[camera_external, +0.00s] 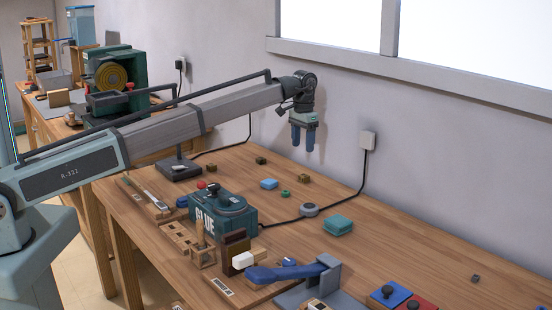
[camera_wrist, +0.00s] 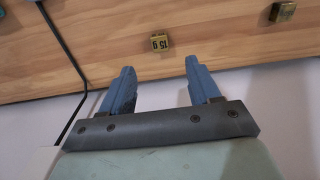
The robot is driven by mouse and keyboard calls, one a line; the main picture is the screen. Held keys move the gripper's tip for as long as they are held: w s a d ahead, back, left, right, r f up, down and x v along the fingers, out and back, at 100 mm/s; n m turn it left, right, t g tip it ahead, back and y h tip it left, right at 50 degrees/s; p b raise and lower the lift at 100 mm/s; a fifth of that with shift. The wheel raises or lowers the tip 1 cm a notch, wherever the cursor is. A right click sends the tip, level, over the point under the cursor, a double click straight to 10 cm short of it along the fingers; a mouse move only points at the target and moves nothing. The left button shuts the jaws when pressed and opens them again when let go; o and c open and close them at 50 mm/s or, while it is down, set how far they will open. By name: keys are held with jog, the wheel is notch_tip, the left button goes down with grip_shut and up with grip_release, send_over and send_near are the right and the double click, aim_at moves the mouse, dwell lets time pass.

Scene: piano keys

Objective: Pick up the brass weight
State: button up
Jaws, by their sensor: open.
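A small brass cube marked "15 g" (camera_wrist: 160,42) sits on the wooden table in the wrist view, just beyond the gap between my fingertips. A second brass cube (camera_wrist: 282,12) is at the upper right of that view. In the external view, small brass cubes stand on the table, one (camera_external: 303,179) below my gripper and another (camera_external: 261,160) to its left. I cannot tell for certain which is the marked one. My gripper (camera_external: 303,148) is open and empty, raised above the table near the wall. Its two blue fingers (camera_wrist: 159,66) show apart in the wrist view.
The glue box (camera_external: 222,215) stands to the front left. A black cable (camera_external: 365,185) runs from a wall outlet (camera_external: 367,140) onto the table (camera_external: 400,245). The wall is close behind.

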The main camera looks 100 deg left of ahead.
aim_at(303, 176)
notch_tip(303, 176, down, 12)
jog(key=shift+w+r, duration=0.15)
jog(key=shift+r, duration=0.05)
dwell(0.4)
jog(key=shift+c, duration=0.3)
jog(key=c, duration=1.1)
